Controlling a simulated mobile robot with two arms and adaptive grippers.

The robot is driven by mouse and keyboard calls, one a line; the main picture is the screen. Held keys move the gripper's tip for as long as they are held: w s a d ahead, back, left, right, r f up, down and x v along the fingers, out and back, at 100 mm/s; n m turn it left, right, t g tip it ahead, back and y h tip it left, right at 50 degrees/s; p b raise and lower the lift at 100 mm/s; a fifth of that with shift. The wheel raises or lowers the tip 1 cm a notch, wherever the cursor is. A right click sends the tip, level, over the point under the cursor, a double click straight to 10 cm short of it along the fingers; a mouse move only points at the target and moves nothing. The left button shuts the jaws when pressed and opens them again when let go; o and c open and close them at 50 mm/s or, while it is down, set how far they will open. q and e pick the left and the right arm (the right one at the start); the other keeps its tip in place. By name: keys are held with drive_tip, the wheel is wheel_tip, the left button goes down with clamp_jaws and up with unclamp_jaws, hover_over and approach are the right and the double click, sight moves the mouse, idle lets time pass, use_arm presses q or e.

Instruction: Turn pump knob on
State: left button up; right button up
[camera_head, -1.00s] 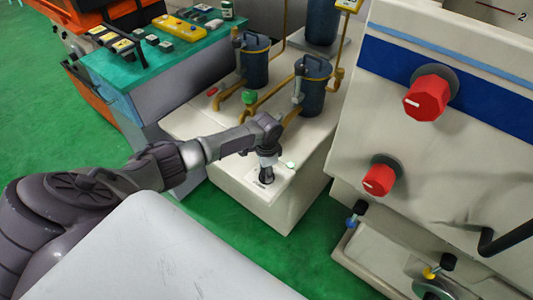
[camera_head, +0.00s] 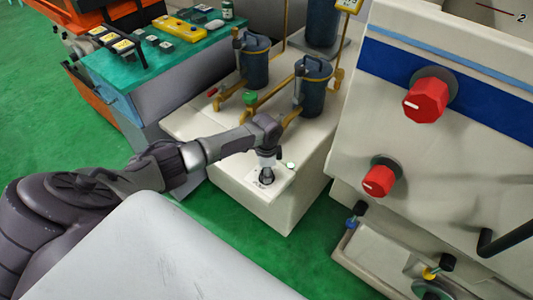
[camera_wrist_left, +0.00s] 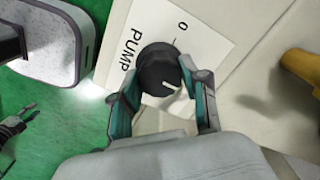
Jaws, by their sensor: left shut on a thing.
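The black pump knob (camera_wrist_left: 158,66) sits on a white plate (camera_wrist_left: 205,45) lettered "PUMP" and "0" in the left wrist view. The white line on the knob points to the lower right in that view, away from the "0" mark. My left gripper (camera_wrist_left: 160,82) is shut on the knob, one teal-padded finger on each side. In the head view, my left gripper (camera_head: 267,176) reaches down to the plate on top of the cream pump cabinet (camera_head: 300,195), and the knob is largely hidden there. My right gripper is not in view.
Dark blue canisters (camera_head: 312,88) with yellow pipes stand on the cabinet behind the gripper. A cream machine with red knobs (camera_head: 426,100) stands at right. Green floor (camera_head: 320,260) lies between them.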

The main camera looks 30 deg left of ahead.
use_arm(q)
drive_tip(key=o, duration=1.1)
drive_tip(key=shift+o, duration=0.2)
drive_tip(key=shift+r, duration=0.1)
wheel_tip(320, 180, up, 12)
